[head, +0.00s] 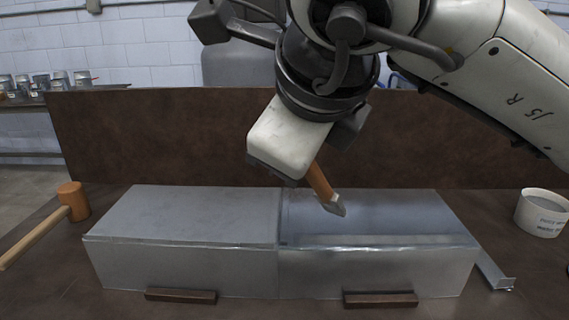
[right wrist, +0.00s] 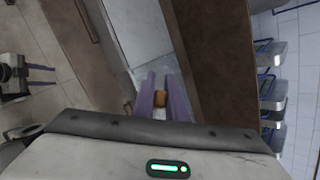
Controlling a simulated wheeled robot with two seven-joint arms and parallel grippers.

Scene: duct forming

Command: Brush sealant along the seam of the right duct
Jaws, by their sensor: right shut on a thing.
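The right duct (head: 400,268) is a grey sheet-metal box on the brown bench, its left end against the left duct (head: 180,265). A lighter, shiny band (head: 380,241) runs along its top front edge; I cannot tell whether it is sealant. My right gripper (head: 290,150) is above the ducts near their joint. It is shut on the brush (head: 320,184), whose orange handle tilts down to the right. The brush tip is over the right duct's top, left of its middle; contact is unclear. In the right wrist view, the handle (right wrist: 160,98) sits between the purple fingers.
A white tub (head: 541,214) with a label stands at the right. A mallet (head: 70,202) lies at the left. Dark wooden blocks (head: 380,300) sit at the ducts' front, and a metal strip (head: 492,270) lies at the right. A brown back panel (head: 150,135) rises behind.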

